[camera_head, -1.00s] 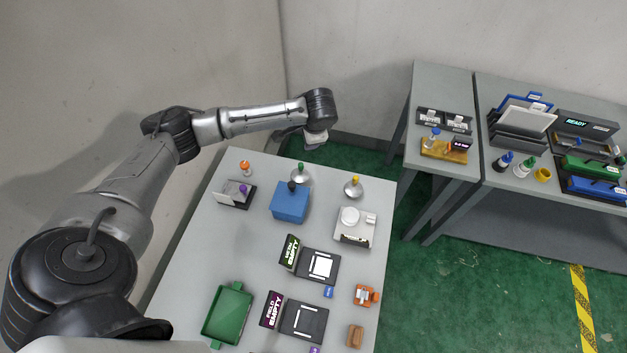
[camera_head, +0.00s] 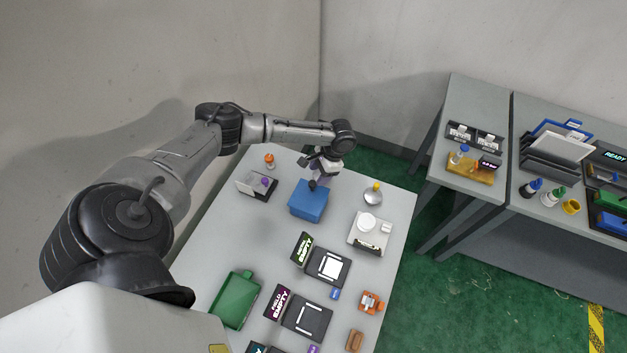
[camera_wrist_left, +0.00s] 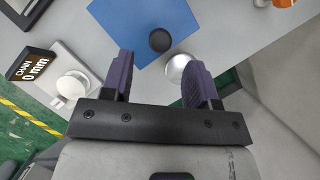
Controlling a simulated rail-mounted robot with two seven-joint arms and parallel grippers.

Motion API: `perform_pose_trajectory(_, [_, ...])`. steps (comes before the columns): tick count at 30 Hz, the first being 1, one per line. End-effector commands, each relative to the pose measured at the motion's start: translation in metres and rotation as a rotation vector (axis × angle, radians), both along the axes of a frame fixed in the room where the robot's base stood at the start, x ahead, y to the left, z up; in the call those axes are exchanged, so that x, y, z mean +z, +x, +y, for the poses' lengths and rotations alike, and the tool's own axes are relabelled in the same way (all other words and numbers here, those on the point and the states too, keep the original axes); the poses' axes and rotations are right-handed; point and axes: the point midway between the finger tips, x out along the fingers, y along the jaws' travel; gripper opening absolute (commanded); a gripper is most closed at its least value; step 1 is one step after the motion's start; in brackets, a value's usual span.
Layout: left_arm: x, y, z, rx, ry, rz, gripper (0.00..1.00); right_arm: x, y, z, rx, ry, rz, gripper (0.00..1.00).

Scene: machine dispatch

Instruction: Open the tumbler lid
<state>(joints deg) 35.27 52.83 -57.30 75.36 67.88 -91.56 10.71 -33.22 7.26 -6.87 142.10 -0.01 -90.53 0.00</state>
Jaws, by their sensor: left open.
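A blue box (camera_head: 307,206), which looks like the tumbler, stands on the grey table with a round black knob (camera_head: 312,184) on top. In the left wrist view the blue top (camera_wrist_left: 150,28) and the black knob (camera_wrist_left: 160,40) show just beyond my fingertips. My left gripper (camera_head: 321,168) is above the far side of the box, close to the knob. In the left wrist view my left gripper (camera_wrist_left: 160,62) has its two fingers spread apart with nothing held. The knob is ahead of the gap and appears apart from both fingers. My right gripper is out of view.
A silver dome (camera_wrist_left: 177,69) lies below the gap between my fingers. A yellow-knobbed dome (camera_head: 373,196) and a white scale (camera_head: 366,238) stand right of the box. A green tray (camera_head: 237,300) lies nearer.

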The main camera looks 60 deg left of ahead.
Motion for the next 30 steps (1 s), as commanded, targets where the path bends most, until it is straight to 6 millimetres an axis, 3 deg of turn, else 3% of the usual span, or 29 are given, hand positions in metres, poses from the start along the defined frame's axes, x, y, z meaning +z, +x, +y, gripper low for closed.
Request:
perform_pose_trajectory(10, [-0.041,-0.017,0.002,0.000,0.001,0.000,0.54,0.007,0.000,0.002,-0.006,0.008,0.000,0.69])
perform_pose_trajectory(25, [-0.051,-0.021,0.002,-0.001,0.000,-0.002,0.54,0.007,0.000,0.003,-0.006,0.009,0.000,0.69])
perform_pose_trajectory(30, [-0.051,-0.021,0.002,-0.001,0.000,-0.002,0.39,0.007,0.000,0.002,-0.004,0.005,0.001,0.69])
